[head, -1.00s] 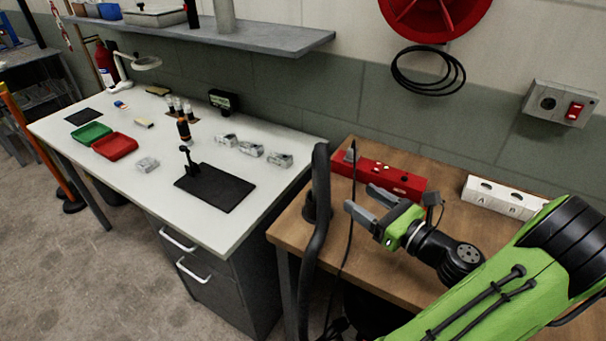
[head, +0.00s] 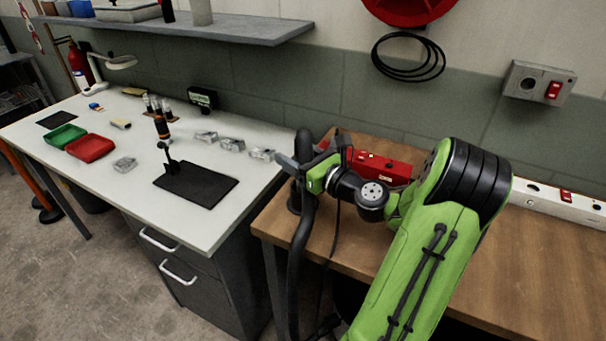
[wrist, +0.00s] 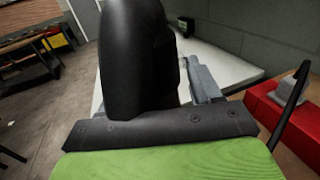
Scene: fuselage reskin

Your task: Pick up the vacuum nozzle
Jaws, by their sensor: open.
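The vacuum nozzle appears to be the upper end of the thick black hose (head: 303,143), which stands upright at the left edge of the wooden bench. My gripper (head: 298,162) is open at the hose's upper part, its grey fingers pointing left. In the wrist view the black nozzle (wrist: 135,55) rises large in front of the gripper palm. One grey finger (wrist: 206,82) shows to its right; the other is hidden behind it. I cannot tell whether the fingers touch it.
A red block (head: 385,168) lies behind my gripper on the wooden bench (head: 520,250). A white strip (head: 555,203) lies at right. The white table (head: 110,185) at left holds trays, a black mat (head: 196,184) and several clear parts. A thin black cable hangs near the hose.

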